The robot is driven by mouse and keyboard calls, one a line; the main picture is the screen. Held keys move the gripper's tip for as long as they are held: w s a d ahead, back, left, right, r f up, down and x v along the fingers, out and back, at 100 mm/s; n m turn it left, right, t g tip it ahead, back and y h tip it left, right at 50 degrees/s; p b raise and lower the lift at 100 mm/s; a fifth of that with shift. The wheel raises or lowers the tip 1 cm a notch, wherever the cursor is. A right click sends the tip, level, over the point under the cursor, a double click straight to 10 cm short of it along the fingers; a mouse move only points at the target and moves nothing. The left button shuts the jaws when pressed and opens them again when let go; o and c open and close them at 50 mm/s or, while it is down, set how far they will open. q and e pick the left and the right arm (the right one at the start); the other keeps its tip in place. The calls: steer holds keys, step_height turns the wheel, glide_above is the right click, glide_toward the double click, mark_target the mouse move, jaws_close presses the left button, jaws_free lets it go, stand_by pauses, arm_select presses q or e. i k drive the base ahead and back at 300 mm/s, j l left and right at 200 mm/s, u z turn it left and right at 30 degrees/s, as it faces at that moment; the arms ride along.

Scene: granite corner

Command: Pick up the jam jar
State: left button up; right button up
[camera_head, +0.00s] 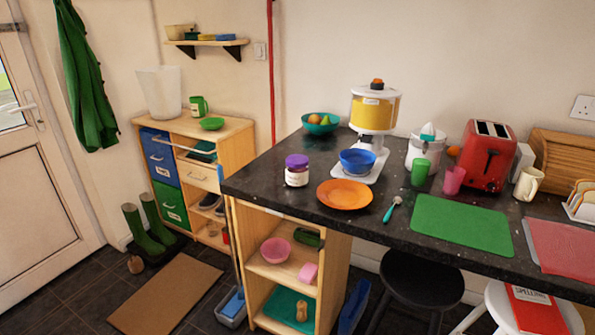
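The jam jar (297,171) stands upright on the dark granite counter (290,212), near its left end. It has a purple lid and a pale label on its body. Nothing covers it. An orange plate (344,194) lies just to its right and a little nearer. Neither of my grippers shows in the head view.
A blue bowl (357,161) sits on the white dispenser's base behind the plate. A teal fruit bowl (320,124) stands farther back. A turquoise-handled utensil (392,209) and a green mat (461,223) lie to the right. The counter left of the jar is clear.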

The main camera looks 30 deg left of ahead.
mark_target(296, 177)
steer(key=i+j, duration=0.1)
steer(key=j, duration=0.45)
steer(key=i+j, duration=0.15)
steer(key=j, duration=0.35)
steer(key=i+j, duration=0.1)
steer(key=j, duration=0.45)
steer(key=i+j, duration=0.1)
steer(key=j, duration=0.4)
steer(key=i+j+z, duration=0.1)
steer(key=j, duration=0.45)
steer(key=i+j, duration=0.15)
steer(key=j, duration=0.35)
steer(key=i+j, duration=0.1)
steer(key=j, duration=0.45)
steer(key=i+j, duration=0.1)
steer(key=j, duration=0.45)
